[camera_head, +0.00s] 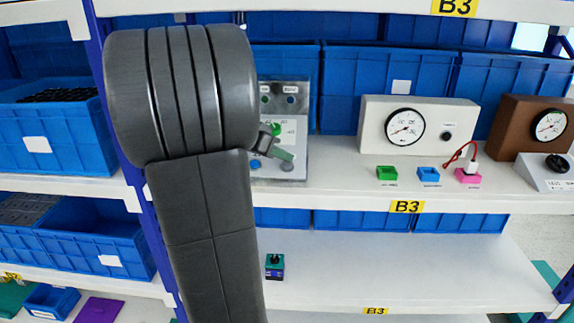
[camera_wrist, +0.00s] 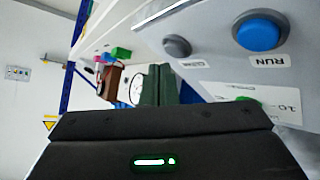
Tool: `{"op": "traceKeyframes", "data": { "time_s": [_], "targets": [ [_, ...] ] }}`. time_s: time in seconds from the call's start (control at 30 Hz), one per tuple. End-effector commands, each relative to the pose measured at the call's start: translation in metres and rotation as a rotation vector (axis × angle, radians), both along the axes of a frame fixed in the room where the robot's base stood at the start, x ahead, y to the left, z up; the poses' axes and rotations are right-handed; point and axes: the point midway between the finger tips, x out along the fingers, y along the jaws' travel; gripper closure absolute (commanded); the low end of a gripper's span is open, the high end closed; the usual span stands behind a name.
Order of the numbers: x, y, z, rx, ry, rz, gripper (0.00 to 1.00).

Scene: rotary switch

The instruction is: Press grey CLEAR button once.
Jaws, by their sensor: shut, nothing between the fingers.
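The grey control panel (camera_head: 297,100) stands on the middle shelf, partly hidden behind my arm. Low on it are the grey button (camera_head: 287,166) and a blue button (camera_head: 254,163). In the wrist view the grey button (camera_wrist: 177,46) is round, in a dark ring, with a small blurred label beside it. The blue button (camera_wrist: 261,31), labelled RUN, is to its right. My gripper (camera_head: 289,155) is shut and empty, in front of the panel's lower part, just above the grey button in the head view. In the wrist view its fingertips (camera_wrist: 160,68) appear apart from the button.
A green knob (camera_head: 276,129) is on the panel above the buttons. To the right stand a white meter box (camera_head: 375,131) and a brown meter box (camera_head: 514,120). Small green (camera_head: 387,173), blue (camera_head: 428,174) and pink (camera_head: 467,176) blocks lie on the shelf.

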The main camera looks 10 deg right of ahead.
Motion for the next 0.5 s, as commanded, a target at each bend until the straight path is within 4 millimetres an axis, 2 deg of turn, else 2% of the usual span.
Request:
{"op": "traceKeyframes", "data": {
  "time_s": [0.27,0.5],
  "targets": [
    [0.0024,-0.0007,-0.0083,0.0,-0.002,-0.001,1.0],
    [0.0029,-0.0009,-0.0074,0.0,-0.001,-0.001,1.0]
  ]
}}
